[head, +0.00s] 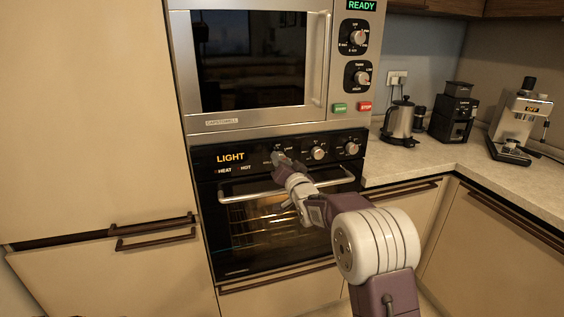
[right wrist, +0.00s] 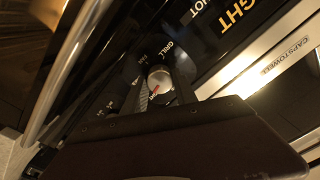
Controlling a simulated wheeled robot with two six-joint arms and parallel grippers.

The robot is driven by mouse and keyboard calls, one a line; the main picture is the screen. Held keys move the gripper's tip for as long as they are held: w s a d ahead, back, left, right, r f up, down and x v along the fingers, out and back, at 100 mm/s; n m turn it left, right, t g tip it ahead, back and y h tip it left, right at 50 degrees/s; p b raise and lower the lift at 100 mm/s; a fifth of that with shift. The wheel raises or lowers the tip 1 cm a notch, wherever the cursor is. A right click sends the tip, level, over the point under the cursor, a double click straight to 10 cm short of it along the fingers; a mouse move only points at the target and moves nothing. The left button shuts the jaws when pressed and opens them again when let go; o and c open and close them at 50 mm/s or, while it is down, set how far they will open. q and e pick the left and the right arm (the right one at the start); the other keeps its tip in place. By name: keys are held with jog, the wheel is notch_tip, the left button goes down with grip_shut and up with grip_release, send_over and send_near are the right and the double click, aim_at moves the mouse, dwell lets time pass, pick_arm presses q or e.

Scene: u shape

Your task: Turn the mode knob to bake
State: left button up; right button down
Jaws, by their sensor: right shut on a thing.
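The mode knob (right wrist: 160,79) is a silver round knob with a red mark, the leftmost of three on the black oven panel (right wrist: 112,66). The oven display (head: 231,157) reads "LIGHT". My left gripper is not in view.
Two more knobs, a middle one (head: 318,153) and a right one (head: 351,148), sit on the panel. The oven door handle (head: 240,197) runs just below my right gripper. A microwave (head: 257,122) is above. The counter (head: 440,160) at right holds a kettle (head: 400,120) and coffee machines.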

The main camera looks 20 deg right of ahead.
jog(key=shift+m, duration=4.3)
jog(key=c, duration=1)
grip_release()
jog(key=shift+o, duration=0.2)
jog(key=s, duration=0.9)
jog(key=shift+f+b, duration=0.15)
jog(key=shift+b, duration=0.15)
